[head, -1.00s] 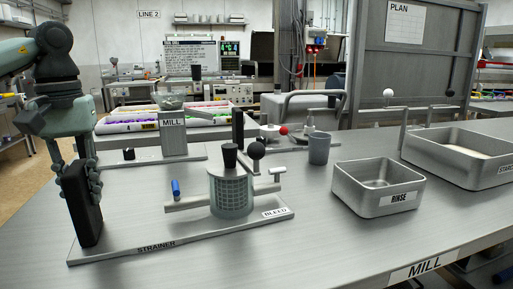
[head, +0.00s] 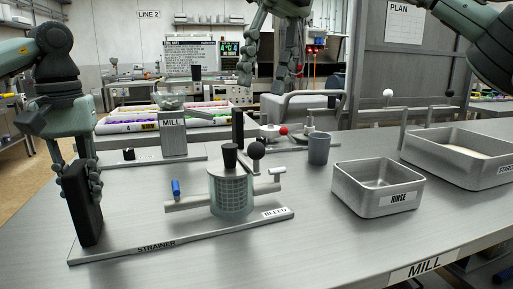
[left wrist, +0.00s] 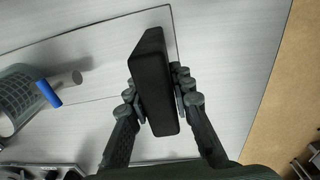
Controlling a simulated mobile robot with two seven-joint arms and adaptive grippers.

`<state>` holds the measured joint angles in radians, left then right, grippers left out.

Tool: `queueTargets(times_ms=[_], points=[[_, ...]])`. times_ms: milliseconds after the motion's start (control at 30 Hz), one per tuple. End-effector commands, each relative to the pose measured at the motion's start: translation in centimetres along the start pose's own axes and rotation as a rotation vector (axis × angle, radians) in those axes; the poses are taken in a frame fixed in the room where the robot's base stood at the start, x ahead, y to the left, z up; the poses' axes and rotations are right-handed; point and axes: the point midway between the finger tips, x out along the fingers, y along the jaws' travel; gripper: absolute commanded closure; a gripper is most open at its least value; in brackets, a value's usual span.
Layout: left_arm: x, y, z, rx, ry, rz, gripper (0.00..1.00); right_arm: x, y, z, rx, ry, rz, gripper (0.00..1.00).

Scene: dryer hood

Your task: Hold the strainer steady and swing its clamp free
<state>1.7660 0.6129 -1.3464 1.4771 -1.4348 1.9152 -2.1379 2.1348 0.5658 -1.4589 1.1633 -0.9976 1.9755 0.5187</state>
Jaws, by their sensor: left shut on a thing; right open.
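The strainer is a grey mesh cylinder (head: 230,196) with a black knob (head: 230,157) on its top, fixed on a flat plate (head: 130,252) labelled STRAINER. A blue grip (head: 176,189) stands on the side pipe. My left gripper (head: 80,181) is shut on the black upright block (head: 82,210) at the plate's left end; the left wrist view shows fingers on both sides of the block (left wrist: 154,85). My right gripper (head: 270,80) is open and empty, high behind the strainer.
A RINSE basin (head: 378,190) and a larger tray (head: 475,165) stand on the right. A grey cup (head: 319,150) stands behind the strainer to the right. The MILL unit (head: 173,135) is behind to the left. The front of the bench is clear.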

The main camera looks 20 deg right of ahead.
Motion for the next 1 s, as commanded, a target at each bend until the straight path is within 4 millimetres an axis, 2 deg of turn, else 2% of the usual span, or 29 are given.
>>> queueTargets(times_ms=[33, 267, 700, 833, 1000], points=[[0.7, -0.1, -0.2, -0.006, -0.004, -0.006, 1.00, 0.2, -0.3, -0.2, 0.012, 0.013, -0.042, 0.53], [0.7, -0.1, -0.2, -0.006, -0.004, -0.006, 1.00, 2.4, -0.9, -0.5, 0.026, 0.035, -0.082, 0.53], [0.7, -0.1, -0.1, -0.007, -0.005, -0.006, 1.00, 10.3, -1.4, -0.8, 0.026, 0.029, -0.080, 0.53], [0.7, -0.1, -0.1, -0.006, -0.005, -0.006, 1.00, 11.7, -1.5, -0.8, 0.026, 0.028, -0.079, 0.53], [0.7, -0.1, -0.1, -0.006, -0.006, -0.006, 1.00, 12.3, -1.6, -0.8, 0.026, 0.028, -0.078, 0.53]])
